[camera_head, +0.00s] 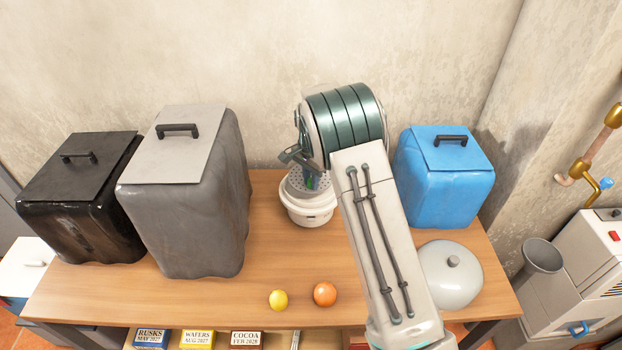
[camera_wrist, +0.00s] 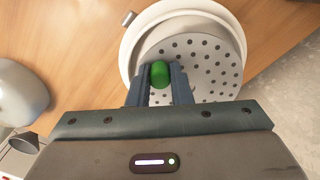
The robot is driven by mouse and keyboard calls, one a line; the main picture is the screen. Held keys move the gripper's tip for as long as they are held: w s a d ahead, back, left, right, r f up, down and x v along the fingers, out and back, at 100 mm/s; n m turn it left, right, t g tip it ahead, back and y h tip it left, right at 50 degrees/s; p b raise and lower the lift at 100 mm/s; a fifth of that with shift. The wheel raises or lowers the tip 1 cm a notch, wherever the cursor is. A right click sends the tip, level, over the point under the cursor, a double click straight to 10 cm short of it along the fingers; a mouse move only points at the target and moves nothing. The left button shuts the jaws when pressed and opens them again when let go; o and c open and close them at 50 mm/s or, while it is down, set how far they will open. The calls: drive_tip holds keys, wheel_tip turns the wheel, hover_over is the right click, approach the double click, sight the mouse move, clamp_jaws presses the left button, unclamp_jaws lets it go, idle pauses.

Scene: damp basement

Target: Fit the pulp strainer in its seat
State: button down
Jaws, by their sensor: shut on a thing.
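The pulp strainer (camera_wrist: 215,62) is a pale grey perforated disc with a green knob (camera_wrist: 160,73). My gripper (camera_wrist: 160,85) is shut on this knob. In the head view, my gripper (camera_head: 309,179) and the strainer (camera_head: 297,184) are at the white round juicer base (camera_head: 308,217). In the wrist view, the strainer lies over the base (camera_wrist: 131,44) but is shifted toward the right. A crescent of the base's inside shows at the upper left. I cannot tell whether the strainer touches the base, and the seat beneath it is hidden.
Black (camera_head: 80,210), grey (camera_head: 190,210) and blue (camera_head: 446,185) lidded bins stand on the wooden table (camera_head: 215,300). A lemon (camera_head: 278,300) and an orange (camera_head: 325,293) lie near the front edge. A pale dome (camera_head: 450,285) sits right of my arm.

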drive_tip(key=shift+f, duration=0.15)
drive_tip(key=shift+f+b, duration=1.35)
drive_tip(key=shift+f, duration=0.65)
drive_tip(key=shift+f, duration=0.15)
drive_tip(key=c, duration=1.2)
unclamp_jaws()
drive_tip(key=shift+c, duration=0.2)
wheel_tip(320, 180, up, 14)
drive_tip(key=shift+f+b, duration=0.1)
drive_tip(key=shift+b, duration=0.8)
